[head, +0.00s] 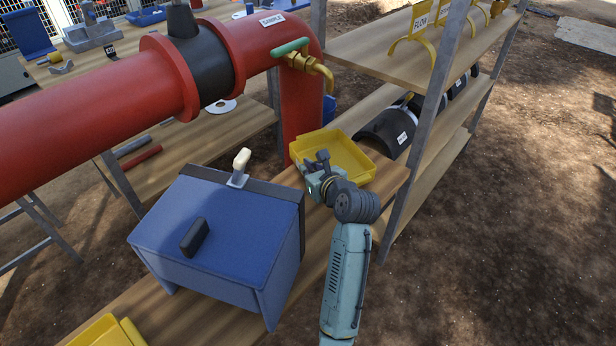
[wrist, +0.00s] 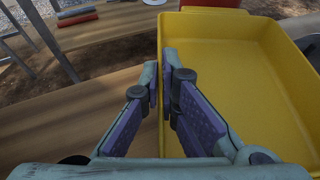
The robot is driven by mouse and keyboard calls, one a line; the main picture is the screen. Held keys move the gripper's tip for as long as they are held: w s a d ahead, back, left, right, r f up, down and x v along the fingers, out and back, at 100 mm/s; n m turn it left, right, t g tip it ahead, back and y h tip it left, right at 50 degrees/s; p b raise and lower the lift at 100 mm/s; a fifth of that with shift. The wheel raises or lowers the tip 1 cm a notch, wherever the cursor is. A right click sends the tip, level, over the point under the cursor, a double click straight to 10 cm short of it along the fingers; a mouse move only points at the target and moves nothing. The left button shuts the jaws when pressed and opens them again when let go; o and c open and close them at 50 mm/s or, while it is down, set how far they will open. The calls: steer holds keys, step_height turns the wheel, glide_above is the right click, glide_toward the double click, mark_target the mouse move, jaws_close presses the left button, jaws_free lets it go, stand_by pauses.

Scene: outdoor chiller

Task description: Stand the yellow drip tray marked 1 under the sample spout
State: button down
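A yellow drip tray (head: 352,145) sits at the far end of the wooden bench, seemingly flat; no number is readable on it. It also fills the right of the wrist view (wrist: 235,75). The brass sample spout (head: 321,72) with a green handle hangs from the red pipe labelled SAMPLE, above the tray in the head view; exact alignment cannot be told. My gripper (wrist: 160,85) straddles the tray's left wall, one finger outside and one inside. The fingers are close together and appear shut on that wall.
A blue box (head: 215,235) with a black handle stands on the bench left of my gripper. Another yellow tray (head: 108,331) is at the bottom left. The red pipe (head: 85,95) crosses above. A wooden shelf rack (head: 385,50) with black pipe covers stands at the right.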

steer(key=shift+f, duration=1.6)
steer(key=shift+f, duration=0.15)
steer(key=c, duration=1.8)
jaws_free()
steer(key=shift+s+d+r, duration=0.15)
steer(key=shift+s+r, duration=0.1)
steer(key=shift+s, duration=0.05)
steer(key=v, duration=1.1)
steer(key=shift+b, duration=0.3)
steer(key=shift+s+d+r, duration=0.1)
steer(key=shift+s, duration=0.05)
